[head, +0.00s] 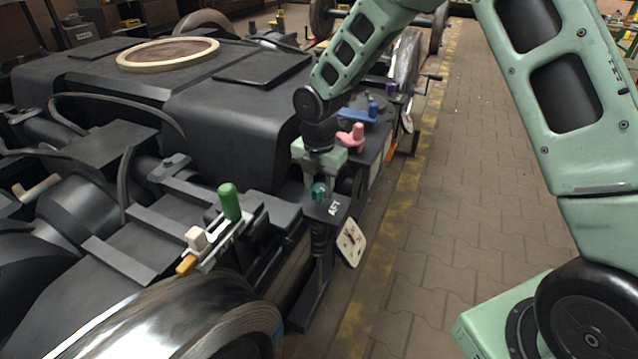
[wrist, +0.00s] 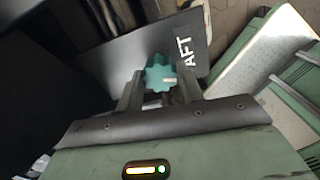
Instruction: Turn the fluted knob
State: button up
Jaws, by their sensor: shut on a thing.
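The fluted knob (wrist: 160,76) is small, teal and lobed, with a pale mark on it. It sits on a dark plate lettered AFT (wrist: 200,45). In the head view the knob (head: 319,191) shows just below my gripper (head: 318,187), above the AFT lettering. My gripper (wrist: 160,90) is shut on the knob, one finger on each side of it in the wrist view. The knob's underside is hidden by the plate.
A pink handle (head: 352,136) and a blue lever (head: 362,112) stand just behind my gripper. A green upright handle (head: 229,202) is to the left. A white dial (head: 351,242) hangs below the plate. The paved floor (head: 455,200) on the right is clear.

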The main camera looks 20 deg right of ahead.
jog(key=shift+r, duration=0.1)
jog(key=m+p, duration=0.2)
jog(key=p, duration=0.1)
jog(key=shift+r+m, duration=0.15)
jog(key=shift+m, duration=0.25)
jog(key=m+p, duration=0.4)
jog(key=shift+m, duration=0.3)
jog(key=m+p, duration=0.3)
jog(key=m, duration=0.1)
jog(key=shift+m, duration=0.3)
jog(key=m+p, duration=0.2)
jog(key=m, duration=0.2)
jog(key=m+p, duration=0.2)
jog(key=m, duration=0.2)
jog(key=m+p, duration=0.1)
jog(key=m, duration=0.3)
jog(key=shift+m+p, duration=0.3)
jog(key=shift+p, duration=0.05)
jog(key=m+p, duration=0.1)
jog(key=m, duration=0.3)
jog(key=shift+p, duration=0.3)
jog(key=shift+f+m+p, duration=0.2)
jog(key=shift+m+p, duration=0.25)
jog(key=shift+m, duration=1.25)
